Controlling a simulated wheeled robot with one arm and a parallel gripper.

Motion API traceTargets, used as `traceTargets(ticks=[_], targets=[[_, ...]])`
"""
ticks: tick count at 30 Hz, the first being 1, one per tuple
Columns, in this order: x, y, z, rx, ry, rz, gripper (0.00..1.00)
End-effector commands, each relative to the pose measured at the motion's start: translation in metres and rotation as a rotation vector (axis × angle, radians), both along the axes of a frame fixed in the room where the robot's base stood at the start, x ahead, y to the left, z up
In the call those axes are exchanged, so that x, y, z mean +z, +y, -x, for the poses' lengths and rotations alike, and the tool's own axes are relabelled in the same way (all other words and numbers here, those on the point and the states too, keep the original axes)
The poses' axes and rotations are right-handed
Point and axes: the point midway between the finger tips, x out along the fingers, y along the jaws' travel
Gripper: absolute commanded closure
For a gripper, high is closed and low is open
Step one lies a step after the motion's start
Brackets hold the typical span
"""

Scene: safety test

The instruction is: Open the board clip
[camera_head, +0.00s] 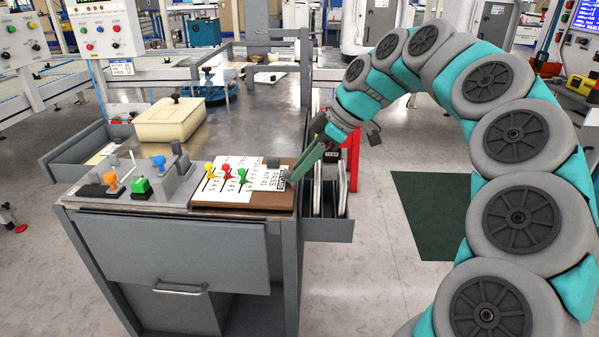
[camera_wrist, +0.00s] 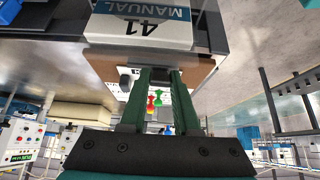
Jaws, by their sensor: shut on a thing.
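The brown board (camera_head: 245,200) lies at the front right corner of the metal table, with white sheets and a card reading PASS KIT 41 (camera_head: 268,180) on it. A small dark clip (camera_head: 282,175) sits at the card's right edge. My gripper (camera_head: 292,178) reaches down from the right to the clip, its green fingers tilted. In the wrist view the two fingers (camera_wrist: 160,74) stand close together over the board (camera_wrist: 108,68). They are shut on what appears to be the clip, which they mostly hide. I cannot tell how far the clip is open.
Yellow, red and green pegs (camera_head: 227,171) stand left of the clip. A grey fixture (camera_head: 178,182) with coloured knobs is further left. A beige box (camera_head: 170,121) stands behind. An open side rack (camera_head: 328,228) holds upright binders below my gripper. A MANUAL 41 binder (camera_wrist: 140,28) shows close in the wrist view.

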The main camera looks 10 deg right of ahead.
Motion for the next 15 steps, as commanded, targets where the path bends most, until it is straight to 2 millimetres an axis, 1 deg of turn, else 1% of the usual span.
traceTargets(ticks=[1,6,15], targets=[[-0.0067,-0.0015,0.0008,-0.001,-0.014,-0.041,1.0],[-0.007,-0.0045,0.0022,0.002,-0.046,-0.137,1.0],[-0.0046,-0.0057,0.0025,0.002,-0.053,-0.166,1.0]])
